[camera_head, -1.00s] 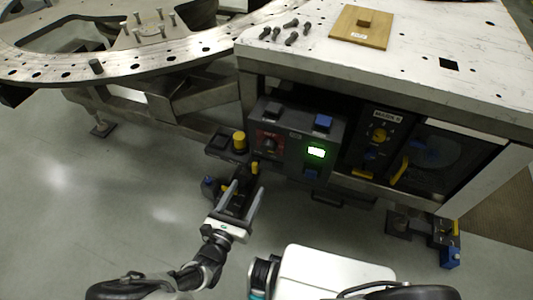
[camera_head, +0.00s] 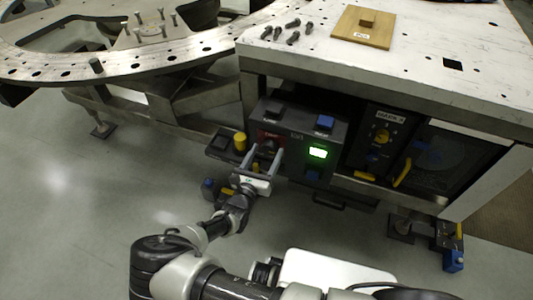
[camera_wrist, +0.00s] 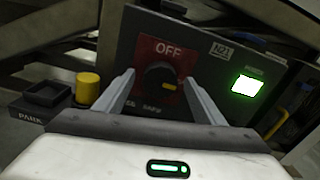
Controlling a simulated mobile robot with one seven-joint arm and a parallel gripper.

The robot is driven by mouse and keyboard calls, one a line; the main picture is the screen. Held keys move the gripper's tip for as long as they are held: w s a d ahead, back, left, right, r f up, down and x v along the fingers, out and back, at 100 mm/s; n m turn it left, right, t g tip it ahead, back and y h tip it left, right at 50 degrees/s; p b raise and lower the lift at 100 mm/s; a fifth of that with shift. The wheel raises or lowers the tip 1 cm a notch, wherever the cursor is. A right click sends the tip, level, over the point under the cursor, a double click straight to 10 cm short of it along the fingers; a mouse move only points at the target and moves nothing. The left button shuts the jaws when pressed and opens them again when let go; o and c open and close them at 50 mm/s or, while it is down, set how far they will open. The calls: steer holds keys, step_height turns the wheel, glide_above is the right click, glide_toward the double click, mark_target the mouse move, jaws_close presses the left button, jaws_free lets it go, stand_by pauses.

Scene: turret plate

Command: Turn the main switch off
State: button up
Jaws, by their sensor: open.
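The switch (camera_wrist: 158,80) is a black rotary knob on a red plate marked OFF (camera_wrist: 166,49), on the front of a dark control box. A yellow mark on the knob points right and slightly down, away from the OFF word at the top. The red plate (camera_head: 268,136) also shows in the head view, with the knob mostly hidden. My gripper (camera_head: 264,152) is open in front of it. In the wrist view, the fingers of my gripper (camera_wrist: 160,74) stand to the left and right of the knob, with gaps on both sides. I cannot tell how deep they reach.
A yellow cylinder (camera_wrist: 88,87) stands by a black tray marked PARK (camera_wrist: 52,97) at the left.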

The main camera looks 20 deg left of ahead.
steer(key=shift+w, duration=0.4)
steer(key=c, duration=1.1)
steer(key=shift+o, duration=0.2)
